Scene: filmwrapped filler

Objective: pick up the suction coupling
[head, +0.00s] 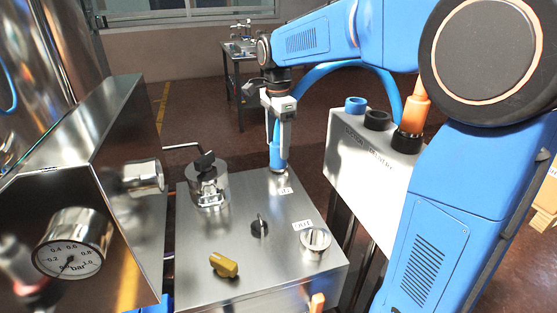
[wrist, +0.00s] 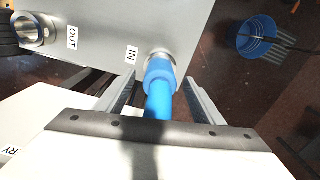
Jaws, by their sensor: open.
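The blue coupling (head: 276,156), which I take as the suction coupling, stands upright at the port labelled IN on top of the steel box (head: 285,210). In the wrist view it shows as a blue collar (wrist: 160,76) against the round metal IN port, with a narrower blue part running back toward my gripper. My gripper (head: 273,138) is above it, pointing down. In the wrist view the open fingers (wrist: 161,82) lie on either side of the blue part, with gaps visible. Whether the coupling is fully seated on the port cannot be told.
A white holder (head: 350,146) with blue, black and orange fittings stands close right of the box. A gauge (head: 69,243) is at left.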

